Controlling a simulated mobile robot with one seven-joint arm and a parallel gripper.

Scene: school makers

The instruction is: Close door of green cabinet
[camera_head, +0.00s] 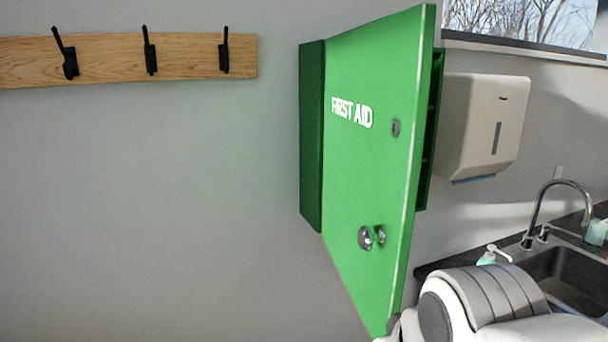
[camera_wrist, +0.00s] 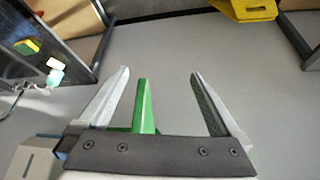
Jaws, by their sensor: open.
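The green cabinet (camera_head: 311,135) hangs on the wall in the head view. Its green door (camera_head: 365,165), marked "FIRST AID", stands open and swung outward, hinged at the left. A round silver knob (camera_head: 366,238) sits low on its front, with a small lock above. A dark strip of the cabinet's interior shows past the door's free edge. In the wrist view my gripper (camera_wrist: 160,72) is open, and a narrow green piece, seemingly the door (camera_wrist: 145,105), shows between the fingers, nearer the left one. I cannot tell whether they touch. The head view does not show my fingers.
A white dispenser (camera_head: 484,124) hangs right of the cabinet. A sink (camera_head: 570,280) with a faucet (camera_head: 537,205) is at lower right. A wooden hook rail (camera_head: 190,56) is on the left wall. A yellow object (camera_wrist: 247,10) stands on the floor. The wall below the rail is clear.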

